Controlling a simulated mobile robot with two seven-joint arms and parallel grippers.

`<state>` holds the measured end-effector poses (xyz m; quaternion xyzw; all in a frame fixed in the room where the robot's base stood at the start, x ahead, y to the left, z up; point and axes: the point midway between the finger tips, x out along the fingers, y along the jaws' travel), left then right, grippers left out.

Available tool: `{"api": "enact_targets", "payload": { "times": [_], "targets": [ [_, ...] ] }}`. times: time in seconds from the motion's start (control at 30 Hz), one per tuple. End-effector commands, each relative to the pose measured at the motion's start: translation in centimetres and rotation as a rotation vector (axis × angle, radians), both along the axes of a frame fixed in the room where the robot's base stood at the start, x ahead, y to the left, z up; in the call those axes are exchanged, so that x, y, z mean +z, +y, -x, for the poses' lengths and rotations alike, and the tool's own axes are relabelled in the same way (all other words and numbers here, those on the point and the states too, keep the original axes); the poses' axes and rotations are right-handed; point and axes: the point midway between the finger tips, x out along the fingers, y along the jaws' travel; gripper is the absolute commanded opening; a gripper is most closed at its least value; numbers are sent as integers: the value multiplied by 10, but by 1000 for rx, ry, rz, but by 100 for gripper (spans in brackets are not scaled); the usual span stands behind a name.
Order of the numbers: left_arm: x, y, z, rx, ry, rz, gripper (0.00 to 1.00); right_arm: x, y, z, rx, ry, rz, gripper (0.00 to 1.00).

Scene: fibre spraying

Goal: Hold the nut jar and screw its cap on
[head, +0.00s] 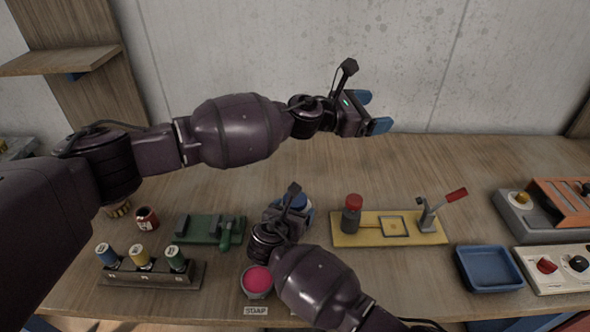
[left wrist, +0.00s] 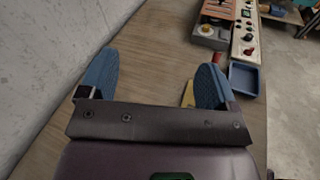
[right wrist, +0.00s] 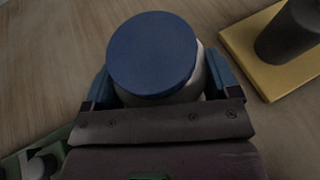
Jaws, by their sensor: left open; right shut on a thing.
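The nut jar (right wrist: 205,82) is pale, with a round blue cap (right wrist: 152,55) resting over its mouth. I cannot tell how tightly the cap sits. My right gripper (right wrist: 162,88) is shut around the jar, one blue finger on each side below the cap. In the head view the blue cap (head: 300,201) shows just beyond my right gripper (head: 287,213), which hides most of the jar. My left gripper (head: 372,111) is open and empty, raised near the back wall, up and right of the jar. Its spread blue fingers show in the left wrist view (left wrist: 155,78).
A yellow board (head: 375,238) with a red-topped post and lever lies right of the jar. A green fixture (head: 205,229), a spool rack (head: 150,275) and a pink-filled pot (head: 257,281) are nearby. A blue tray (head: 488,268) sits at right. The back of the table is clear.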

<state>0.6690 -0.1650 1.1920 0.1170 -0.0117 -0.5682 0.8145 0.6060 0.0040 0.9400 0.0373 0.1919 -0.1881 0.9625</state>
Motion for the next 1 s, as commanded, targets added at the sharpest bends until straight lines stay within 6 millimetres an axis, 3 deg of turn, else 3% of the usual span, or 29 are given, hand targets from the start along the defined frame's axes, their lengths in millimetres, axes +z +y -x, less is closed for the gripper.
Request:
{"api": "enact_targets", "payload": {
  "times": [0.27, 0.53, 0.77, 1.0],
  "targets": [
    [18, 27, -47, 383, 572, 434, 83, 1, 0, 0, 0, -1, 0, 16],
    [-1, 68, -78, 748, 1112, 864, 83, 1, 0, 0, 1, -1, 0, 16],
    [-36, 103, -81, 1089, 1523, 1227, 83, 1, 0, 0, 1, -1, 0, 16],
    [-79, 131, -57, 1510, 1847, 1588, 83, 1, 0, 0, 1, -1, 0, 16]
  ]
}}
